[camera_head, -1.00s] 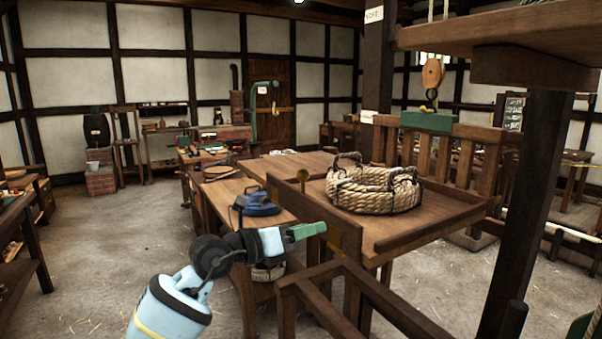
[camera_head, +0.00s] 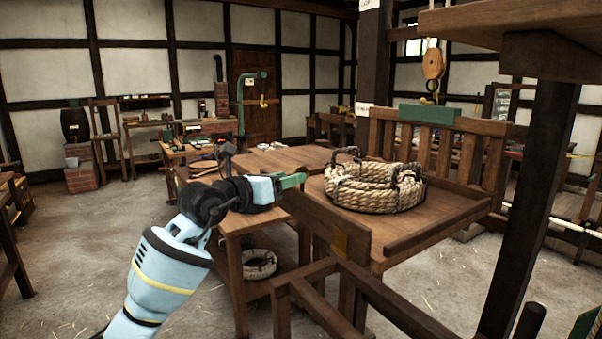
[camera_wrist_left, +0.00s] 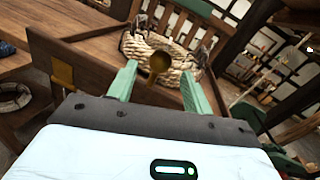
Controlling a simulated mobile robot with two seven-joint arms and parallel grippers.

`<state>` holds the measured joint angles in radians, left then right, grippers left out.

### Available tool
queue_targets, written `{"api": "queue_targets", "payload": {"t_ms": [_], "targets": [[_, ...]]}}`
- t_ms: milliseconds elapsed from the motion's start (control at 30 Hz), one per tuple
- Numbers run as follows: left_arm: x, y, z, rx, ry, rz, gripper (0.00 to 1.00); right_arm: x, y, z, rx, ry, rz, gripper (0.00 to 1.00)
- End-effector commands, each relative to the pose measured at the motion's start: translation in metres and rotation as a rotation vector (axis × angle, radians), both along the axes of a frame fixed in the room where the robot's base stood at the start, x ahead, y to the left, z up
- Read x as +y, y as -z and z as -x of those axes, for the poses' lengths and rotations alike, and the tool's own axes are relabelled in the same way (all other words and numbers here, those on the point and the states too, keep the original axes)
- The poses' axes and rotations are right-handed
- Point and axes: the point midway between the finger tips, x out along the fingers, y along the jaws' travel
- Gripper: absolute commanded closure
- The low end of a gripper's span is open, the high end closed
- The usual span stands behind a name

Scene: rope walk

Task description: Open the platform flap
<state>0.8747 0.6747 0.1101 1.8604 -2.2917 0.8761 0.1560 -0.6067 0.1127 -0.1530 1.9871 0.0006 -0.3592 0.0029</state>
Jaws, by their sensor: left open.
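The platform flap (camera_head: 318,222) is an upright dark wooden board along the platform's near left side, with a brass plate on it. It also shows in the left wrist view (camera_wrist_left: 42,60). A round brass knob (camera_wrist_left: 160,62) on a stem appears between my fingers in the wrist view; in the head view my gripper hides it. My left gripper (camera_head: 297,181) is at the flap's top edge, its green fingers open on either side of the knob in the wrist view (camera_wrist_left: 158,74). I cannot tell whether they touch it. My right gripper is not in view.
A coiled rope bundle (camera_head: 372,187) sits on the platform (camera_head: 425,217) behind the flap. A wooden frame (camera_head: 375,295) stands in front and a dark post (camera_head: 530,200) at right. A bench (camera_head: 240,222) adjoins at left. The floor at left is clear.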

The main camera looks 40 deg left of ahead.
Motion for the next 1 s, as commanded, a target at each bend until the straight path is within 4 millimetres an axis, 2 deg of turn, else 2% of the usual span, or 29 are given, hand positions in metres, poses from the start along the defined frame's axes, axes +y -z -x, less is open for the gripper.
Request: {"api": "queue_targets", "payload": {"t_ms": [200, 333, 500, 767, 1000], "targets": [[-0.007, -0.003, -0.031, -0.003, 0.001, 0.003, 0.50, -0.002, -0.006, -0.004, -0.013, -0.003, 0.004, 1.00], [-0.009, -0.002, -0.043, -0.002, 0.001, 0.002, 0.50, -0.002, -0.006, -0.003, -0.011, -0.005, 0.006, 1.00], [-0.010, -0.001, -0.051, -0.001, 0.001, 0.000, 0.50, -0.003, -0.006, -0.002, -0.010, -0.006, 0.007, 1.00], [-0.011, -0.001, -0.051, -0.001, 0.001, 0.000, 0.50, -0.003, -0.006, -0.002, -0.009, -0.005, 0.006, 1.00], [-0.011, -0.001, -0.051, -0.001, 0.001, 0.000, 0.80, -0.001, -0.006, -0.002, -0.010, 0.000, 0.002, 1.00]]}}
